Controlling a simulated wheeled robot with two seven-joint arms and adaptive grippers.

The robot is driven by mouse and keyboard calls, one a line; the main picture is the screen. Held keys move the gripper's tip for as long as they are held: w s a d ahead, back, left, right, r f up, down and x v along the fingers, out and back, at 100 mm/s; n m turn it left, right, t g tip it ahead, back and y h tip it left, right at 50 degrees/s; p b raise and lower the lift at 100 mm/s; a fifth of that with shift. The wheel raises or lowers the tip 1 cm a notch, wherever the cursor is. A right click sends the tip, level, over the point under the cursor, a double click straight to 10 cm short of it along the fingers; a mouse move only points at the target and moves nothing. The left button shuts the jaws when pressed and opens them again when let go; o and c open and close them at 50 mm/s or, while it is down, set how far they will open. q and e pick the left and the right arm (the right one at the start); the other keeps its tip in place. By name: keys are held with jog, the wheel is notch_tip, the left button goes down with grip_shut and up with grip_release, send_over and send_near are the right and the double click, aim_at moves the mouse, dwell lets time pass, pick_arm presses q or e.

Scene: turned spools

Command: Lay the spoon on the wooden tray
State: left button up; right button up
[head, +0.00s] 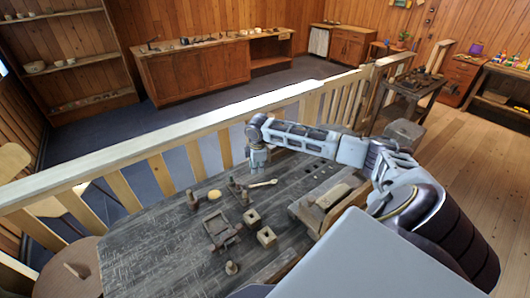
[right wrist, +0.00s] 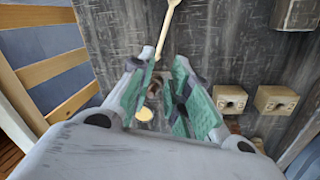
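The pale wooden spoon (head: 262,184) lies on the dark table near the railing. In the right wrist view the spoon (right wrist: 164,34) shows beyond my fingers, its lower end close to the fingertips. A small, dark, square wooden tray (head: 209,236) lies on the table left of the square blocks. My right gripper (head: 258,164) is above the table just behind the spoon. In the right wrist view my right gripper (right wrist: 162,72) has its green-padded fingers apart. A brown turned piece shows between them, farther down; no grip on it is visible. My left gripper is not in view.
Turned spools (head: 192,200) and a yellow disc (head: 214,195) stand near the spoon. Two holed blocks (head: 267,237) and another spool (head: 231,268) are nearer me. A wooden box-like piece (head: 325,200) is at right. A railing (head: 170,160) runs behind the table. The table's left part is clear.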

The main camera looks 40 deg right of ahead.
jog(key=shift+f, duration=0.15)
jog(key=b, duration=0.2)
send_near(263, 184)
jog(key=shift+w+a, duration=0.95)
jog(key=shift+a, duration=0.4)
jog(key=shift+w+d+f+b, duration=0.1)
jog(key=shift+w+f+b, duration=0.1)
jog(key=shift+f+b, duration=1.25)
